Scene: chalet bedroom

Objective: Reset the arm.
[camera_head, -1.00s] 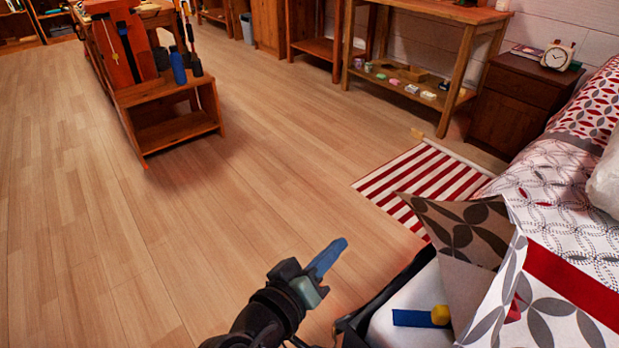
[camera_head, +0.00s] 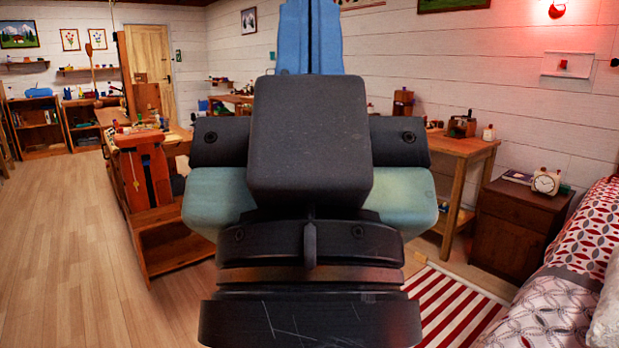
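My gripper (camera_head: 310,20) stands upright, large and close in the middle of the head view. Its two blue fingers point up and run out of the top of the picture. They lie side by side with only a thin dark line between them, so it looks shut. I see nothing held in the part that shows. My dark wrist and the gripper body hide the middle of the room behind them.
A wooden workbench (camera_head: 168,257) stands at the left. A wooden table (camera_head: 462,147), a dark nightstand (camera_head: 510,225) with a clock (camera_head: 546,182), and a patterned bed (camera_head: 560,300) are at the right. A red-striped rug (camera_head: 465,312) lies beside the bed. The floor (camera_head: 60,270) at left is clear.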

